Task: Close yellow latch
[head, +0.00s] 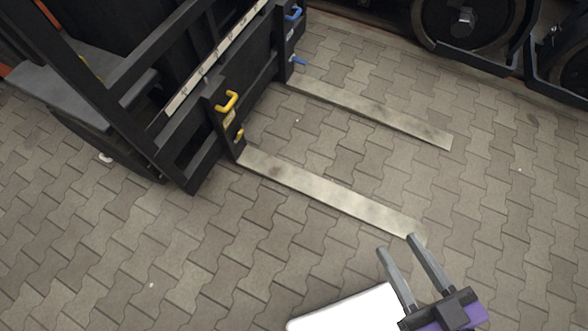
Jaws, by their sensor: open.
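A yellow handle (227,102) sits on the upright shank of the nearer fork, on the black forklift carriage. A smaller yellow latch piece (239,135) sits just below it, low on the same shank; its exact position is too small to tell. My gripper (395,243) is at the lower right, with its two grey fingers apart and nothing between them. It is well away from both yellow parts, near the tip of the nearer fork.
The nearer fork (330,194) and farther fork (375,111) extend right, low over the paving. A blue handle (293,13) and blue latch (298,61) are on the farther fork's shank. Dark wheels (463,22) stand at the top right. Open paving (160,260) lies at lower left.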

